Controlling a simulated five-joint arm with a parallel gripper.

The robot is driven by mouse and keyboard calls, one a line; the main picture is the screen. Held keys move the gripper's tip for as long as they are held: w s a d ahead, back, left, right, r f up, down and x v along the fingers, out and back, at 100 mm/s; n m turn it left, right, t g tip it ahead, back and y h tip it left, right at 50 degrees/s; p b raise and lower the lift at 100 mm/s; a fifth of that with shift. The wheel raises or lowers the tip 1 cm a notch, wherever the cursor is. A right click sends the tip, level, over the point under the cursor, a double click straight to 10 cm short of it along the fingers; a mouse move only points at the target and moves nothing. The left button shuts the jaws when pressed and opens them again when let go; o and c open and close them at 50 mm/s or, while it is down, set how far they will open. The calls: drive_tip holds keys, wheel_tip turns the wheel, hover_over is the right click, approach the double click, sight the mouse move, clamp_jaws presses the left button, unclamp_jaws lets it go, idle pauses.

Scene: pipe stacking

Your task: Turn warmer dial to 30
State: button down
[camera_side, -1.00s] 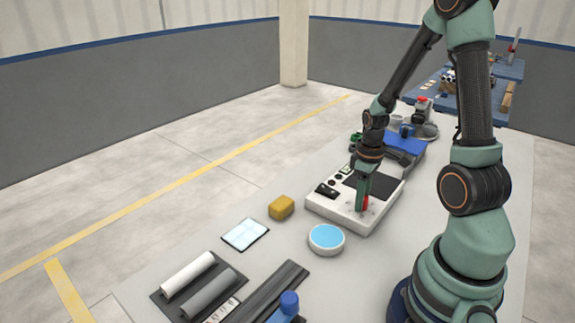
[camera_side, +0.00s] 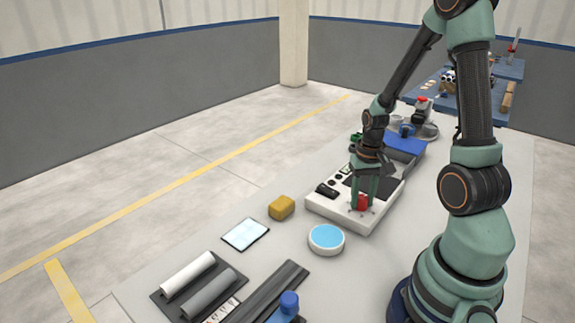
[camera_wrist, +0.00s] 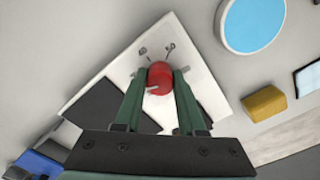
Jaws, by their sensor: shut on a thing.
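The warmer is a white box (camera_side: 342,214) with dark panels on top, on the grey table; it also shows in the wrist view (camera_wrist: 104,72). Its red dial (camera_side: 363,202) sits near the front right end of the box. In the wrist view the red dial (camera_wrist: 160,76) lies between my two green fingers, with a pale pointer mark on it and small marks on the box around it. My gripper (camera_side: 363,206) points down and is shut on the dial. The fingers partly hide the dial and its scale, and I cannot read the setting.
A round dish with a blue top (camera_side: 326,239) stands close to the warmer's front. A yellow block (camera_side: 281,207) and a white-blue pad (camera_side: 245,234) lie to the left. Grey and white pipes (camera_side: 188,272) lie on a dark tray at front left. A blue item (camera_side: 405,145) is behind the warmer.

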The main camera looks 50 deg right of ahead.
sight(362, 197)
drive_tip(key=shift+m, duration=0.6)
drive_tip(key=c, duration=0.5)
unclamp_jaws()
wheel_tip(362, 197, up, 12)
drive_tip(key=shift+a+r, duration=0.1)
idle(0.4)
drive_tip(key=w+a+r+n+t, duration=0.1)
drive_tip(key=a+r+n, duration=0.3)
drive_tip(key=a, duration=0.5)
drive_tip(key=w+a+r+n+t, duration=0.2)
drive_tip(key=a+r+n+t, duration=0.2)
drive_tip(key=a, duration=0.5)
drive_tip(key=shift+a+r+n+t, duration=0.2)
drive_tip(key=shift+r+n+t, duration=0.15)
drive_tip(key=shift+n, duration=0.55)
